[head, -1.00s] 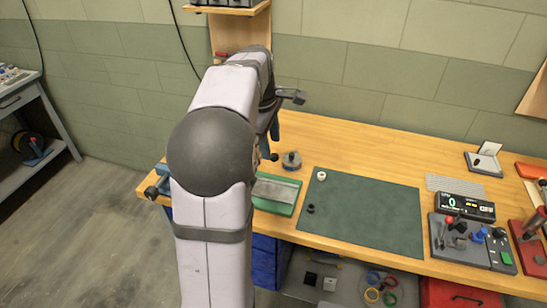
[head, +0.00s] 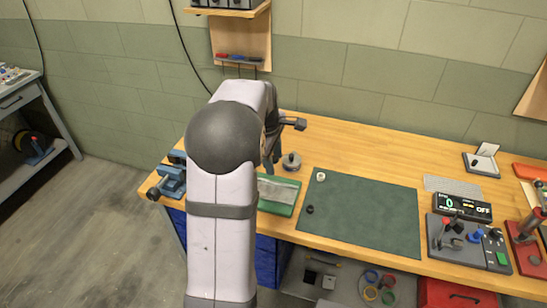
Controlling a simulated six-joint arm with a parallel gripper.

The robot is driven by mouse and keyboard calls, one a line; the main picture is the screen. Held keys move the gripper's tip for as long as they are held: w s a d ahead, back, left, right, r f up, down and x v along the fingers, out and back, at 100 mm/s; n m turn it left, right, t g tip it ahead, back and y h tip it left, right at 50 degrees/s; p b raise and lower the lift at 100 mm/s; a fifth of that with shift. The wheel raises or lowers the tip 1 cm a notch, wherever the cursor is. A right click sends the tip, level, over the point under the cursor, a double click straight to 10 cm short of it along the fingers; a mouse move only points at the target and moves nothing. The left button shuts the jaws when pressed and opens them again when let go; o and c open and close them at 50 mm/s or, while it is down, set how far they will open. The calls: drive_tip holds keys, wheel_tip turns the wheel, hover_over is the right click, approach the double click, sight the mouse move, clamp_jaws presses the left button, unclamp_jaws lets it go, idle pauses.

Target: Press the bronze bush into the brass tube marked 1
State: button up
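My arm fills the left middle of the head view, and its elbow and forearm hide most of its outer end. A dark part of my wrist end shows right of the forearm, above the bench, but I cannot make out the fingers or anything held. A small pale ring-shaped part (head: 321,177) sits at the upper left of the green mat (head: 372,215). A small dark ring-shaped part (head: 310,210) lies lower on its left edge. I cannot tell whether either is the bronze bush or the brass tube. No mark 1 is readable.
A green tray (head: 274,209) and a round grey item (head: 291,162) are left of the mat. A blue vise (head: 172,178) is at the bench's left end. A lever box (head: 458,250), a display reading OFF (head: 462,207) and a red press (head: 528,250) stand right. The mat's middle is clear.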

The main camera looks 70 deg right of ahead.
clamp_jaws()
drive_tip(key=shift+r, duration=0.1)
